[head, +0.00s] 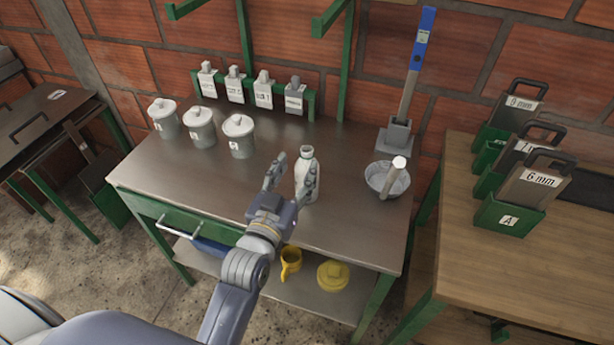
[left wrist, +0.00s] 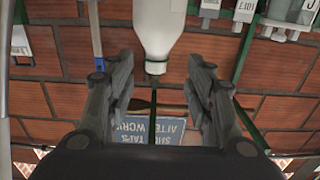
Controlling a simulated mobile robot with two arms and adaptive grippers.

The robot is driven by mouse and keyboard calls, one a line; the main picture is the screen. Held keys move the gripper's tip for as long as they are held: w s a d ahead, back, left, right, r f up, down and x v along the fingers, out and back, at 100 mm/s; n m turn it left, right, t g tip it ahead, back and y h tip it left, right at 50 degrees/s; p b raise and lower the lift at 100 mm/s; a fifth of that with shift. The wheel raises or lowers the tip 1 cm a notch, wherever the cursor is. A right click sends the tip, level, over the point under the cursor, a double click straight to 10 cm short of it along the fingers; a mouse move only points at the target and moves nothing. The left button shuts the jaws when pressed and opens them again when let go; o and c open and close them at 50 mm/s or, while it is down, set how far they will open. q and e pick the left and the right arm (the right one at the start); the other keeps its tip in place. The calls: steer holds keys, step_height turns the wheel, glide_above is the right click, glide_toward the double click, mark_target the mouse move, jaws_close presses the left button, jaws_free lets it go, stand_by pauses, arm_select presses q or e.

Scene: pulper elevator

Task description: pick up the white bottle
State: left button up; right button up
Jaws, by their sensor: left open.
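The white bottle (head: 301,172) stands upright on the metal-topped table, with a grey cap. My left gripper (head: 294,166) is open beside it. In the left wrist view, which is upside down, the bottle (left wrist: 159,28) shows at the top centre, beyond and between the open fingertips (left wrist: 159,70). Whether a finger touches it I cannot tell. My right gripper is not in view.
A bowl with a pestle (head: 387,179) stands right of the bottle, near a blue-handled tool (head: 410,80). Lidded white pots (head: 200,127) stand at the back left of the table (head: 160,180). Labelled green holders (head: 509,215) stand on the wooden table. The table's left front is clear.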

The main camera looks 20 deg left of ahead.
mark_target(305, 156)
arm_select(q)
steer(key=w, duration=0.1)
steer(key=w+p, duration=0.1)
steer(key=w, duration=0.3)
steer(key=shift+w+d+r, duration=0.25)
steer(key=shift+d, duration=0.1)
steer(key=shift+w+f, duration=0.1)
steer(key=shift+w, duration=0.4)
jaws_close()
